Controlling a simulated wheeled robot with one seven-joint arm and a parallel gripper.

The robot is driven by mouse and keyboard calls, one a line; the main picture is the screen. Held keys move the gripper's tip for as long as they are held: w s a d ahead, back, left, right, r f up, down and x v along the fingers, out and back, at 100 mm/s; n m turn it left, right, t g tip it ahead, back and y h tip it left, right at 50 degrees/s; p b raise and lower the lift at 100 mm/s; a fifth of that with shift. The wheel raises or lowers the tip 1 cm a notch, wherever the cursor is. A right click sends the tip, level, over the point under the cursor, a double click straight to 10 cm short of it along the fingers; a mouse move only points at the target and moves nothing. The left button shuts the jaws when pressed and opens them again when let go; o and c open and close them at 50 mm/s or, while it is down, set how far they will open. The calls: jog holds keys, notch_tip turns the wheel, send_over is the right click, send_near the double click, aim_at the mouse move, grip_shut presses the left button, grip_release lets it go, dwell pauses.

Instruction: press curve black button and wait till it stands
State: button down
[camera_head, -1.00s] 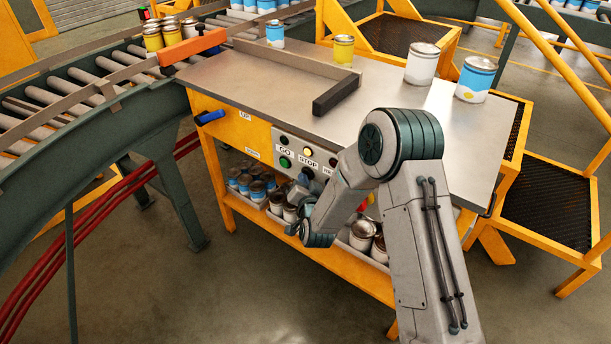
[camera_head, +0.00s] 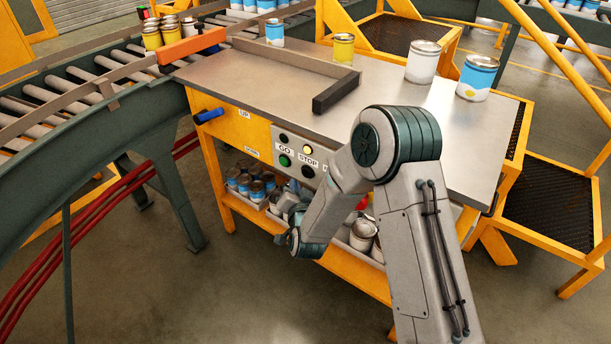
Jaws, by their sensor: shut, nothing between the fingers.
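The black button (camera_head: 307,171) sits under the STOP label on the grey control panel on the table's front. It is in full view, with nothing touching it. The green button (camera_head: 284,160) is to its left under the GO label. A round lamp (camera_head: 308,150) above STOP glows pale yellow. My gripper (camera_head: 284,203) is below and left of the black button, apart from it, in front of the lower shelf. It is small and partly hidden by my wrist; its fingers are shut and empty. The roller curve (camera_head: 75,90) runs along the left.
Yellow cans (camera_head: 152,38) stand on the rollers behind an orange stop bar (camera_head: 192,47). Several cans stand on the metal tabletop (camera_head: 245,85), which has a guide rail with a black end (camera_head: 336,91). The lower shelf holds more cans (camera_head: 362,235). My arm hides the panel's right part.

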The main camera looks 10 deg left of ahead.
jog(key=s, duration=0.1)
jog(key=s+a, duration=0.1)
jog(key=shift+s+b, duration=0.3)
jog(key=shift+b, duration=0.05)
dwell(0.5)
jog(key=s+d+r+n+g+h+p, duration=0.3)
jog(key=d+r+g+p, duration=0.3)
jog(key=d+r, duration=1.15)
jog(key=s+d+r+g+h+p, duration=0.1)
jog(key=s+d+r+g+p, duration=0.1)
jog(key=s+d, duration=0.6)
jog(key=s+d+r+g+h+p, duration=0.2)
jog(key=s+d+r+g, duration=0.2)
jog(key=s, duration=0.9)
jog(key=d+r, duration=0.2)
jog(key=d, duration=0.2)
jog(key=shift+s+d+r+p, duration=0.2)
jog(key=shift+d+r+p, duration=0.15)
jog(key=shift+d+r, duration=0.05)
